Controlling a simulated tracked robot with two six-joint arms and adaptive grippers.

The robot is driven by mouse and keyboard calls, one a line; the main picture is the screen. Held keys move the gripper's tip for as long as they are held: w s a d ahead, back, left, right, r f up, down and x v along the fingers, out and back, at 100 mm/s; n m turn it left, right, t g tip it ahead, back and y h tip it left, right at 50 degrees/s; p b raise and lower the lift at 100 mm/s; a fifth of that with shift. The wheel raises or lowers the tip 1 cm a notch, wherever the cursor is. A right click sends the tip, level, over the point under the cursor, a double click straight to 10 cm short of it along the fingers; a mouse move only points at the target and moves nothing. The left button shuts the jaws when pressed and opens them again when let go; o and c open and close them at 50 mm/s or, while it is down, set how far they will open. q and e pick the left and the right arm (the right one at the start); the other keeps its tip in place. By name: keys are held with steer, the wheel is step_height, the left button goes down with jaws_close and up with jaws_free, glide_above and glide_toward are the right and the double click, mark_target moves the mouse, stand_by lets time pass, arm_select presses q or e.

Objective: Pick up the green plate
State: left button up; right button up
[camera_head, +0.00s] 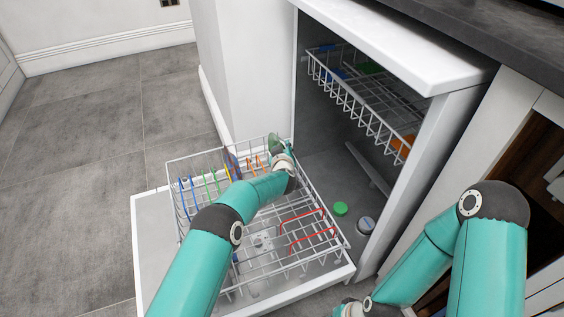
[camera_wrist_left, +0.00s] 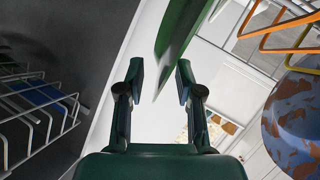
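In the left wrist view the green plate (camera_wrist_left: 180,35) shows edge-on. Its lower edge reaches down towards the gap between the fingertips, and its upper part runs out of the picture. My left gripper (camera_wrist_left: 159,82) is open with the plate's edge near the gap; I see no finger pressed on it. In the head view my left gripper (camera_head: 276,146) is at the far corner of the pulled-out lower rack, partly hidden behind my wrist, and I cannot separate the plate from it there. My right arm bends down to the bottom edge; its fingers are out of the picture.
The lower rack (camera_head: 252,286) has coloured tines. A blue and brown patterned dish (camera_wrist_left: 292,125) stands near the left gripper. The upper rack (camera_head: 345,95) holds several coloured items. A green round cap (camera_head: 340,208) is inside the dishwasher. Floor at left is clear.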

arm_select(q)
steer(key=shift+w+f, duration=0.1)
steer(key=shift+w, duration=0.15)
jaws_close()
stand_by(0.3)
